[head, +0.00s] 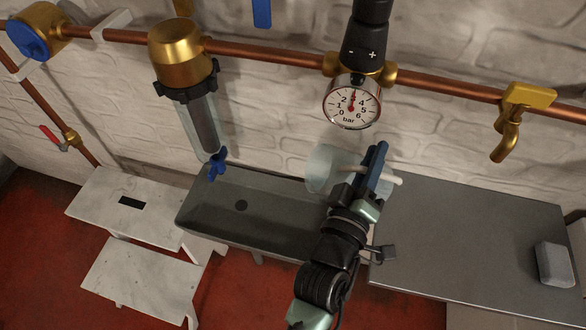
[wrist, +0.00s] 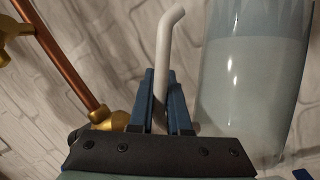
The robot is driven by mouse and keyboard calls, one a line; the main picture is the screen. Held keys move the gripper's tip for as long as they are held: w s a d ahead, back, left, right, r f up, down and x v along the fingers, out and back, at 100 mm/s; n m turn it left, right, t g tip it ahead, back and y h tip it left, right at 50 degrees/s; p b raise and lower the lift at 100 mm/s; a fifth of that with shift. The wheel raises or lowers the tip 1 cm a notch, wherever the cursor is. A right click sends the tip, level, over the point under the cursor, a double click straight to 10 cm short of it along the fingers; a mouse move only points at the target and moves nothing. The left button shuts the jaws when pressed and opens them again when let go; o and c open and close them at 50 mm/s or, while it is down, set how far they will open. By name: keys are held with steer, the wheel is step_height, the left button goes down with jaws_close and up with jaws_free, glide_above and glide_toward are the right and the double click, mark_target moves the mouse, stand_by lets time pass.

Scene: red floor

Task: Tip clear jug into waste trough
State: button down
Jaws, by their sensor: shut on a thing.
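The clear jug (head: 322,166) is a pale, see-through vessel above the right end of the waste trough (head: 200,222). The trough is a long grey basin with a dark drain hole. My gripper (head: 372,172) has blue fingers shut on the jug's white handle (wrist: 166,50), to the right of the jug in the head view. In the wrist view the jug (wrist: 250,85) stands right of the fingers (wrist: 164,100), and a cloudy fill seems to show through its wall. I cannot tell its exact tilt, and part of it is hidden behind my gripper in the head view.
A grey worktop (head: 470,225) adjoins the trough on the right, with a small grey block (head: 554,264). A pressure gauge (head: 352,104), brass tap (head: 510,130) and filter housing (head: 195,110) hang from the copper pipe above. A white step stool (head: 140,285) stands left.

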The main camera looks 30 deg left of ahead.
mark_target(341, 180)
steer(key=shift+s+a+n+t+b, duration=0.3)
steer(key=shift+a+n+b, duration=0.1)
steer(key=shift+b, duration=0.55)
steer(key=shift+s+a+n+b, duration=0.25)
steer(key=shift+n+b, duration=0.15)
steer(key=shift+b, duration=0.45)
steer(key=shift+n+t+y, duration=0.5)
steer(key=shift+n+t, duration=0.1)
steer(key=shift+n, duration=0.3)
steer(key=shift+s+a+f+b, duration=0.4)
steer(key=shift+a+f+b, duration=0.3)
steer(key=shift+b, duration=1.25)
steer(key=shift+s+a+f+b, duration=0.4)
steer(key=shift+f+b, duration=0.45)
steer(key=shift+b, duration=1.05)
steer(key=shift+a, duration=0.1)
